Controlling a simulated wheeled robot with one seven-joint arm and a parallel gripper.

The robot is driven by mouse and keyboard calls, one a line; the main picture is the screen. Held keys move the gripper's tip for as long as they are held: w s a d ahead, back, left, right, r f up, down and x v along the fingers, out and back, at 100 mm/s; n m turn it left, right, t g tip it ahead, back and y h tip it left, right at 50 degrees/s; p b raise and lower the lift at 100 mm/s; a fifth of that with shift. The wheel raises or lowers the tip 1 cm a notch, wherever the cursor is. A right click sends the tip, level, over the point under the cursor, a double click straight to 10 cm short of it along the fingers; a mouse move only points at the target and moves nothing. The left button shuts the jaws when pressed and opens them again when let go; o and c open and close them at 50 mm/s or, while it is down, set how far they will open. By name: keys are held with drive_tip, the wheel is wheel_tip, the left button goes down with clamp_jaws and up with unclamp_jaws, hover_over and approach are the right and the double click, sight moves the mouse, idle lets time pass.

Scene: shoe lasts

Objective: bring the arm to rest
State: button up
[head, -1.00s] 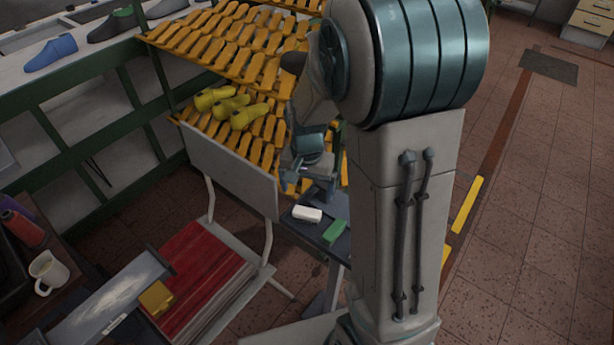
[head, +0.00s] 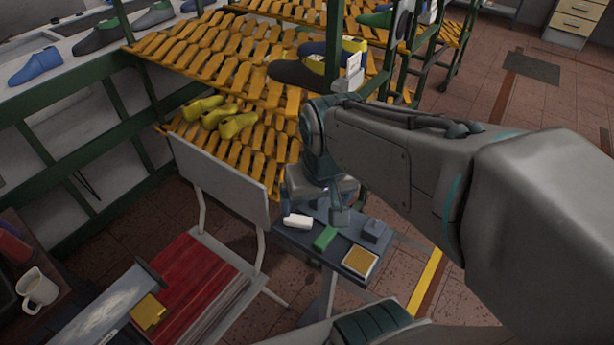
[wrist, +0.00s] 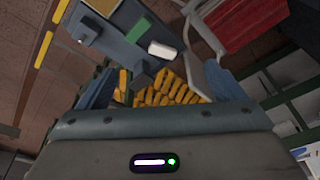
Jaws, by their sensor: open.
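My gripper (head: 318,204) hangs from my bent arm in the head view, above the far side of a small dark table. Its fingers stand apart with nothing seen between them. In the wrist view the two blue-grey fingers (wrist: 160,86) also show spread wide at either side. My forearm reaches in from the right side of the head view. The gripper hides part of the slatted rack behind it.
The small table (head: 345,244) holds a white block (head: 298,221), a green block (head: 325,238), a grey block (head: 375,232) and a square tan pad (head: 359,262). Yellow lasts (head: 220,115) lie on the slatted rack (head: 190,60). A chair (head: 222,178) stands left. Floor at right is open.

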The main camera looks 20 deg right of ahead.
sight(298, 219)
drive_tip(key=shift+s+r+n, duration=0.25)
drive_tip(key=shift+s+n, duration=0.15)
drive_tip(key=shift+s, duration=0.55)
idle(0.7)
